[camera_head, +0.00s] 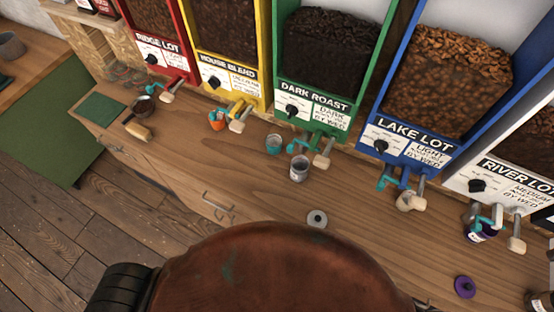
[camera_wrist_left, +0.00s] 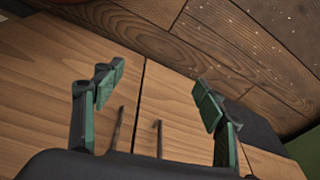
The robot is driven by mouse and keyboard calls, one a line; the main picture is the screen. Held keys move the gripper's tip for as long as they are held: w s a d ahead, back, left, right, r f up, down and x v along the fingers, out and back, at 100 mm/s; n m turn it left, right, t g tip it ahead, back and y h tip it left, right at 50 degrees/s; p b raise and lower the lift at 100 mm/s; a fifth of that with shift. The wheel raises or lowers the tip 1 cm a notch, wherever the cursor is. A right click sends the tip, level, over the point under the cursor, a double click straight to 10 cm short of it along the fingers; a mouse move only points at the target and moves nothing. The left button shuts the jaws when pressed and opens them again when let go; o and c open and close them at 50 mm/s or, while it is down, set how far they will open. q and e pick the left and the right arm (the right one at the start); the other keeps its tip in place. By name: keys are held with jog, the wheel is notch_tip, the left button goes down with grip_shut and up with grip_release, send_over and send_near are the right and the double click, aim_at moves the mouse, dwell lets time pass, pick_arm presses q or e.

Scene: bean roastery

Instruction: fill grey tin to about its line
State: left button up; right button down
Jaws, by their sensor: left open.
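The grey tin (camera_head: 299,168) stands upright on the wooden counter, just in front of the green Dark Roast dispenser (camera_head: 315,107). Its fill line and contents are too small to make out. A grey round lid (camera_head: 317,218) lies on the counter in front of the tin, apart from it. My left gripper (camera_wrist_left: 158,90) shows only in the left wrist view. It is open and empty, with wooden drawer fronts and two dark handles below it. Neither gripper shows in the head view.
A teal cup (camera_head: 273,145) stands left of the tin. Red, yellow, blue and white dispensers flank the green one. Counter around the grey lid is clear.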

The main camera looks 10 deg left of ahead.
pick_arm(q)
jog(key=s+f+g+b, duration=0.1)
jog(key=s+f+b, duration=0.1)
jog(key=s+f, duration=1.6)
jog(key=shift+s+m, duration=0.3)
jog(key=shift+a+f, duration=0.1)
jog(key=shift+c, duration=0.3)
